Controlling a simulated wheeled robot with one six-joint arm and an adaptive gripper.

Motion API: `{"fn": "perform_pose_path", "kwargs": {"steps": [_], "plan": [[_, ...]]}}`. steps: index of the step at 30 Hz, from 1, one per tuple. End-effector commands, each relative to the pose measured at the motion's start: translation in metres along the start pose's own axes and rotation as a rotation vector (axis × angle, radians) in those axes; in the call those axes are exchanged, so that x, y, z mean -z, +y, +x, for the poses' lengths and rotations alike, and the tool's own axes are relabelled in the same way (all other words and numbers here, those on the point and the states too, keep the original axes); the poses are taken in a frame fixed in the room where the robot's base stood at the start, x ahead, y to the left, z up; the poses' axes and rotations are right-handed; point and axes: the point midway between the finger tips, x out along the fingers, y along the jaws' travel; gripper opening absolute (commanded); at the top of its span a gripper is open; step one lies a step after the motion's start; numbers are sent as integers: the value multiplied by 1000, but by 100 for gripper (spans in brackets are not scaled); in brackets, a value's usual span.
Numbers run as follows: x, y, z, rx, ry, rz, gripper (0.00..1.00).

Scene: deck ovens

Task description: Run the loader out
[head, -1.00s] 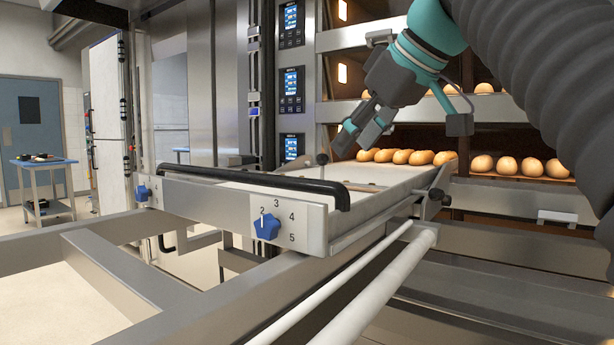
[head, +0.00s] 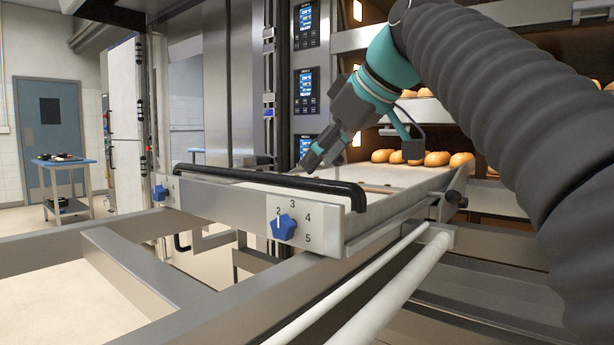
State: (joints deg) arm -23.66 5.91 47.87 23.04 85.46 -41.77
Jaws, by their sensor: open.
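The loader (head: 390,226) is a flat white-topped carriage with a steel front plate, standing in front of the deck oven. A black handle bar (head: 270,184) runs along its front edge. Blue knobs sit on the front plate, one on the numbered dial (head: 284,227) at the right and one at the left end (head: 160,192). My gripper (head: 312,160) is open and empty, tilted down just above and behind the handle bar. Its fingertips look close to the bar, but I cannot tell whether they touch it. My arm hides part of the oven at the right.
Bread rolls (head: 437,158) lie in the oven deck behind the loader, with more on the decks above. Steel frame beams (head: 140,270) and white rails (head: 390,300) fill the foreground. A blue-topped cart (head: 63,162) stands far left on open floor.

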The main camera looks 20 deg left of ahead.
Motion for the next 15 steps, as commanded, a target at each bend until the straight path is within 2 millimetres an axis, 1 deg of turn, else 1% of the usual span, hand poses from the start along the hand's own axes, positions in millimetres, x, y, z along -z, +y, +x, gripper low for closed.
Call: {"fn": "perform_pose_path", "kwargs": {"steps": [1, 6, 10, 15], "plan": [[-1, -1, 12, 4, -2, -1, 50], [-1, -1, 38, 3, -2, 0, 50], [-1, 0, 50, 1, -1, 1, 50], [0, 0, 57, 1, -1, 1, 50]]}}
